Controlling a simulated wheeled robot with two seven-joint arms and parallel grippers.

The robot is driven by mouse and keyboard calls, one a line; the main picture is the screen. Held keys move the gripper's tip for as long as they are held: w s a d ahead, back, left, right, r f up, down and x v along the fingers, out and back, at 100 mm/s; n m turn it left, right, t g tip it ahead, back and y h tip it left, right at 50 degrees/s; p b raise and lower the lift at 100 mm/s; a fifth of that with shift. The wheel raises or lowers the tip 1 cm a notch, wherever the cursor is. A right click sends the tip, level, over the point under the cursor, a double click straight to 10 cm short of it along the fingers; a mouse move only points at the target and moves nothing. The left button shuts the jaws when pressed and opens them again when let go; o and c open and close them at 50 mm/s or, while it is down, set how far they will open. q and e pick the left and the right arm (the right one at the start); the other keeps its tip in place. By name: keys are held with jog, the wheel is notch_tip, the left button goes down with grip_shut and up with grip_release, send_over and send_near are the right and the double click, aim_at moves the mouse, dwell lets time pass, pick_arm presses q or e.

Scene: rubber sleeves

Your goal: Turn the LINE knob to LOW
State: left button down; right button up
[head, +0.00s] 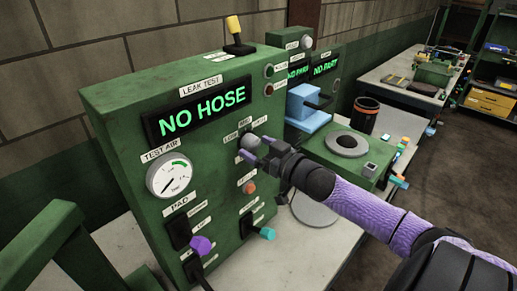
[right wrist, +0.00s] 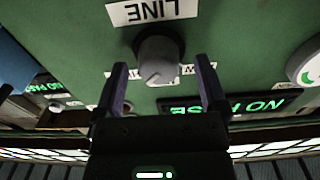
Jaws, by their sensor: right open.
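The LINE knob (head: 249,143) is a grey round knob on the front of the green leak test panel (head: 120,120). In the right wrist view the knob (right wrist: 160,58) sits by an upside-down LINE label (right wrist: 152,11). A pale mark on its face points toward the picture's bottom, slightly left. Small labels flank the knob in the head view, the left one (head: 231,138) apparently reading LOW. My right gripper (head: 262,153) is open, its purple fingers (right wrist: 163,68) on either side of the knob; contact cannot be told. My left gripper is out of view.
The panel's display (head: 204,108) reads NO HOSE. A TEST AIR gauge (head: 170,176), a purple-tipped lever (head: 201,245) and a teal-tipped lever (head: 266,233) are on the panel. A blue fixture (head: 307,108) and a dark cup (head: 365,114) stand to the right.

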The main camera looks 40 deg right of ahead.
jog(key=shift+c, duration=0.2)
grip_shut()
jog(key=shift+n, duration=0.3)
jog(key=n+p, duration=0.1)
jog(key=n, duration=0.2)
jog(key=shift+d+n+p, duration=0.1)
jog(key=shift+n+p, duration=0.2)
jog(key=shift+p, duration=0.05)
jog(key=n, duration=0.4)
jog(key=shift+n+p, duration=0.3)
jog(key=shift+p, duration=0.1)
jog(key=n, duration=0.4)
jog(key=shift+n, duration=2.5)
